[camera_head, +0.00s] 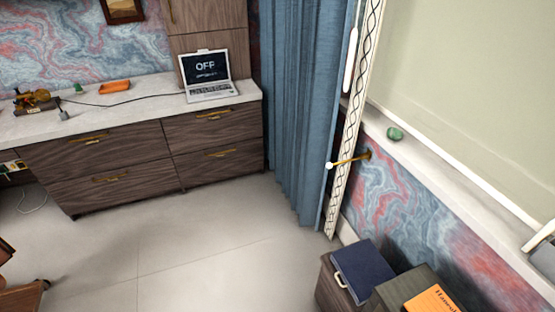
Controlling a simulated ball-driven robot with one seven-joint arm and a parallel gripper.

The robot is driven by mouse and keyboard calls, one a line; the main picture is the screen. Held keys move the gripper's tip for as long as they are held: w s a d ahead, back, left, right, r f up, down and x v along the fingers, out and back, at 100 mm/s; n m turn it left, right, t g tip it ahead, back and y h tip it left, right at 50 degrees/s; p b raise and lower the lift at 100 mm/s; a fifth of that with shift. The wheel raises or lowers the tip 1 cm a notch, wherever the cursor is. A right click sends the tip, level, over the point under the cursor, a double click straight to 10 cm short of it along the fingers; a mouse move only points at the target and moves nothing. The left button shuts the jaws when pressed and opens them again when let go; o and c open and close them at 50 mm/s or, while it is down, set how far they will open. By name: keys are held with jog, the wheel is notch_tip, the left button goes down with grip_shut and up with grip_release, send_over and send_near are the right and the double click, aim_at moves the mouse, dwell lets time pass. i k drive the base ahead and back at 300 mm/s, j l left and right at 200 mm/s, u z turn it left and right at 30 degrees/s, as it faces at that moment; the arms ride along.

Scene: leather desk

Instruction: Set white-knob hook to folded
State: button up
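The white-knob hook (348,161) is a brass arm on the marbled wall below the window sill. It sticks out to the left from its mount, and its white knob (329,166) lies in front of the patterned curtain edge. Whether the knob touches the curtain, I cannot tell. My gripper is not in view.
A blue curtain (300,110) hangs left of the hook. A green stone (394,133) lies on the sill. Below stand boxes with a dark blue book (363,270) and an orange book (432,300). A laptop (207,75) sits on the counter. The middle floor (190,240) is clear.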

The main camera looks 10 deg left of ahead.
aim_at(330, 165)
jog(key=u, duration=0.2)
jog(key=i+j, duration=0.15)
jog(key=i, duration=0.3)
jog(key=i+j+z, duration=0.1)
jog(key=i, duration=0.35)
jog(key=i+j+z, duration=0.1)
jog(key=i+j, duration=0.15)
jog(key=i, duration=0.2)
jog(key=i+j, duration=0.2)
jog(key=i, duration=0.25)
